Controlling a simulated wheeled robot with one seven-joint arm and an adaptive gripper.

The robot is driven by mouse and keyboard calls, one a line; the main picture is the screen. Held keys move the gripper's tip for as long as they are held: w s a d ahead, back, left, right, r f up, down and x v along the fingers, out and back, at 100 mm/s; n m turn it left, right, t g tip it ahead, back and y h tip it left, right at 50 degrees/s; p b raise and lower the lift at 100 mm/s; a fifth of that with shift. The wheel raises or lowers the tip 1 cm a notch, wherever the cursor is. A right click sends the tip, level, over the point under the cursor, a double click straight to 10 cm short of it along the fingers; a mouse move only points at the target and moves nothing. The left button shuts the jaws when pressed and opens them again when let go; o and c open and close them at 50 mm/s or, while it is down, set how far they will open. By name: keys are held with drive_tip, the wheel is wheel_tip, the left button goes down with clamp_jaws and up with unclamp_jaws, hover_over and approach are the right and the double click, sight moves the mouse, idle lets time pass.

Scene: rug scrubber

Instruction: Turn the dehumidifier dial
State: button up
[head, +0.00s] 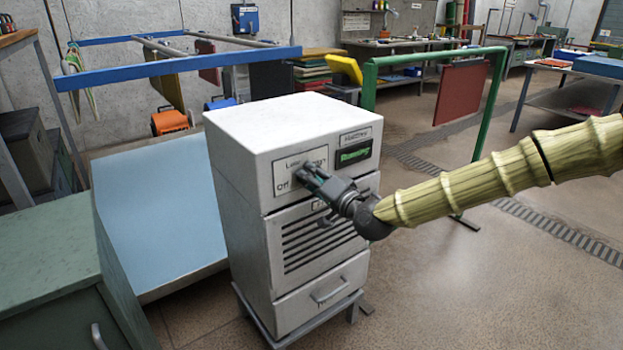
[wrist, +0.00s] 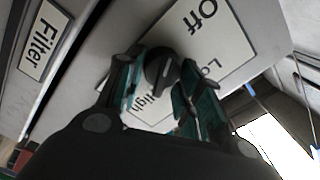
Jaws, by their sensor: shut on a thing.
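The white dehumidifier (head: 250,190) stands in the middle of the head view. Its upper front has a pale dial panel with "Off", "Low" and "High" lettering. The dark round dial (wrist: 160,68) shows between the fingers in the wrist view, with a light line on its face. I cannot tell exactly which setting the line marks. My gripper (head: 306,174) reaches in from the right and is shut on the dial; it also shows in the wrist view (wrist: 158,88). In the head view the fingers mostly hide the dial. A display (head: 354,154) beside the panel reads green "Running".
A drawer with a handle (head: 330,291) is at the bottom of the unit, below a dark vent grille. A blue sloping board (head: 160,215) and a green cabinet (head: 50,260) stand to the left. Open floor lies to the right.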

drive_tip(key=o, duration=0.9)
drive_tip(key=shift+o, duration=0.2)
drive_tip(key=v, duration=1.2)
drive_tip(key=shift+f, duration=0.15)
